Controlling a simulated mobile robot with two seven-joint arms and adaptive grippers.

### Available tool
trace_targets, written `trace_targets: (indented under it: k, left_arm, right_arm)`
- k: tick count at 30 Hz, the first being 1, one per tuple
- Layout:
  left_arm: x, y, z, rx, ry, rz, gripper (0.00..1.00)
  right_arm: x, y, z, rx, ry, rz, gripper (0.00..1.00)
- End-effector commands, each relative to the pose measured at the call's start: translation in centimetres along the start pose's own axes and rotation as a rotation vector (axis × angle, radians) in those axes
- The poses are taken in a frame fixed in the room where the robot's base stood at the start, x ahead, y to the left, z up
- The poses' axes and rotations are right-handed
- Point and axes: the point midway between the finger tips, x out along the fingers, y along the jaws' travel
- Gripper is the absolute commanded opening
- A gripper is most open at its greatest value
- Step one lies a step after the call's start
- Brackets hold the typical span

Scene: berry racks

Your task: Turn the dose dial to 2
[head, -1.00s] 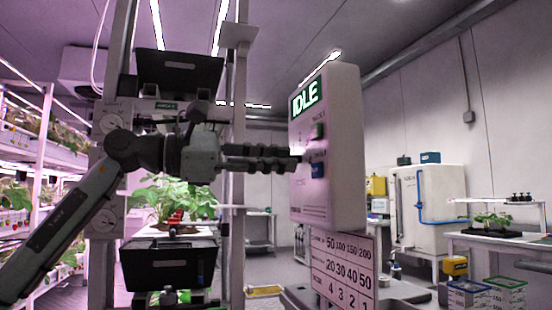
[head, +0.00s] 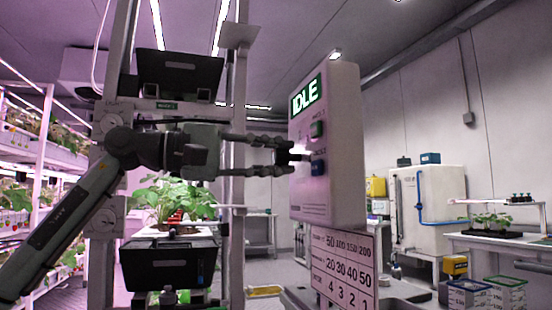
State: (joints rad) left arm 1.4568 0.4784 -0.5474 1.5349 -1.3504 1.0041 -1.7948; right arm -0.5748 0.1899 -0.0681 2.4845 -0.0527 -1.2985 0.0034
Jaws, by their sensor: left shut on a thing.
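The control box (head: 340,170) is a pale upright panel with a lit green IDLE display (head: 306,95). My right gripper is not in view.
A number chart (head: 343,268) hangs below the box. A dark crate (head: 168,264) and leafy plants stand on the rack behind my left arm. A white cabinet (head: 440,200) and a bench with seedlings stand at the right.

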Motion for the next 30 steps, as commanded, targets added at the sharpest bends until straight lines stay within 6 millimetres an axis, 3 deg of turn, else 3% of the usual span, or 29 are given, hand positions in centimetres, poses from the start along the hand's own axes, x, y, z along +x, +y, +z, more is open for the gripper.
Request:
trace_targets:
  k: [12, 30]
  left_arm:
    - [0.0, 0.0, 0.0, 0.215, 0.000, 0.001, 0.00]
    - [0.0, 0.1, 0.0, 0.253, 0.000, 0.001, 0.00]
  right_arm:
    - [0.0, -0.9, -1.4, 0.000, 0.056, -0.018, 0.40]
    - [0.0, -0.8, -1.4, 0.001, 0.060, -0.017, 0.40]
